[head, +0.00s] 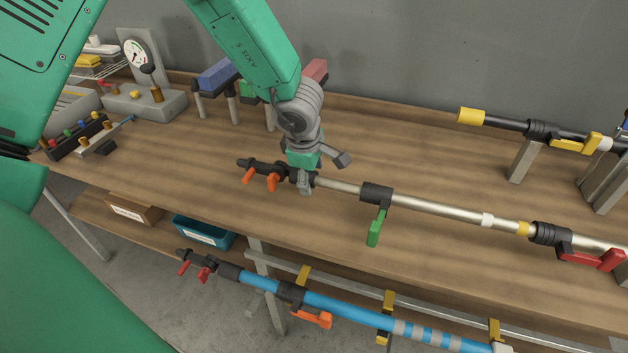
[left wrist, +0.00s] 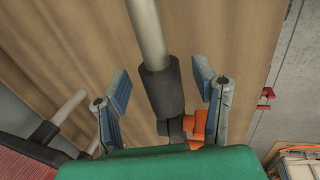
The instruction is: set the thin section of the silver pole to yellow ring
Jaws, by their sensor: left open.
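The silver pole (head: 440,208) lies along the wooden workbench. Its left end has a black handle with orange levers (head: 272,181). A black clamp with a green lever (head: 376,225) sits partway along. Further right are a white ring (head: 487,220), the yellow ring (head: 523,229) and a black clamp with a red lever (head: 590,259). My left gripper (head: 304,182) is over the pole's left end, beside the orange levers. In the left wrist view its open fingers (left wrist: 160,84) stand on either side of the black sleeve (left wrist: 162,90), with visible gaps. My right gripper is not in view.
A black pole with a yellow tip (head: 471,116) rests on supports at the back right. A blue pole (head: 345,307) is held below the bench's front edge. A gauge box (head: 140,100) and lever blocks stand at the back left.

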